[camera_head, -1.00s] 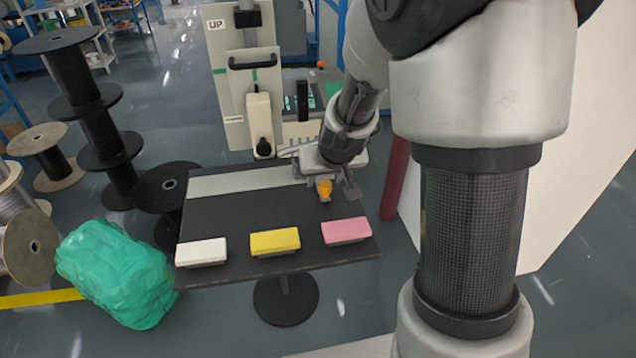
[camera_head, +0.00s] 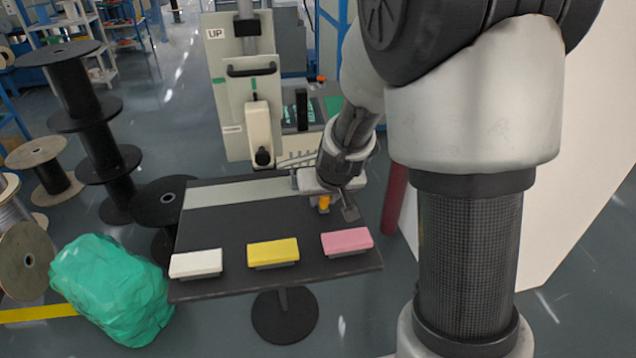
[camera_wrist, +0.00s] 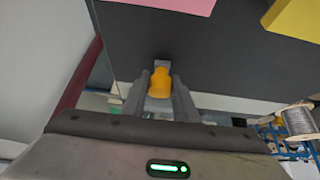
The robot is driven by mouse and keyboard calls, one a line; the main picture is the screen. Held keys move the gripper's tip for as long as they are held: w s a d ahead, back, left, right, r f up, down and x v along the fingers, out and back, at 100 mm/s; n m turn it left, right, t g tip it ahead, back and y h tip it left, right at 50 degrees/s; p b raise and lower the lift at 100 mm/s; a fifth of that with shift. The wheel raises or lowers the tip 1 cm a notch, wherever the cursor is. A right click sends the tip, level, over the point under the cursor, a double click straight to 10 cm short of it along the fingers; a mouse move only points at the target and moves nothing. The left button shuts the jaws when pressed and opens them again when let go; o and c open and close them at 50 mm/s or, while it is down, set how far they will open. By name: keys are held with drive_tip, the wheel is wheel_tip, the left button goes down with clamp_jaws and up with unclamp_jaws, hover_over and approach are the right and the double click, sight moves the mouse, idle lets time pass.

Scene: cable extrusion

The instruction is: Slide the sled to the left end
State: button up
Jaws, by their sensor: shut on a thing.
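The sled's orange knob (camera_head: 324,203) shows below my gripper at the right part of the dark table, near the right end of a pale grey strip (camera_head: 235,193). In the wrist view the orange knob (camera_wrist: 158,85) stands between my two grey fingers, with a small grey piece beyond it. My gripper (camera_wrist: 160,98) is shut on the knob. In the head view my gripper (camera_head: 333,205) partly covers the knob, and the sled's body is mostly hidden.
White (camera_head: 196,263), yellow (camera_head: 273,252) and pink (camera_head: 347,241) blocks lie along the table's front edge. The pale strip left of my gripper is clear. A grey machine (camera_head: 247,100) stands behind the table, and a dark red post (camera_head: 395,198) stands at its right.

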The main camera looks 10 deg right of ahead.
drive_tip(key=shift+a+r+p, duration=0.15)
drive_tip(key=shift+a+p, duration=2.45)
drive_tip(key=shift+a, duration=0.75)
drive_tip(key=shift+a+p, duration=0.6)
drive_tip(key=shift+p, duration=0.1)
drive_tip(key=shift+a+p, duration=1.8)
drive_tip(key=shift+a, duration=0.5)
drive_tip(key=shift+a+p, duration=0.3)
drive_tip(key=shift+a, duration=0.35)
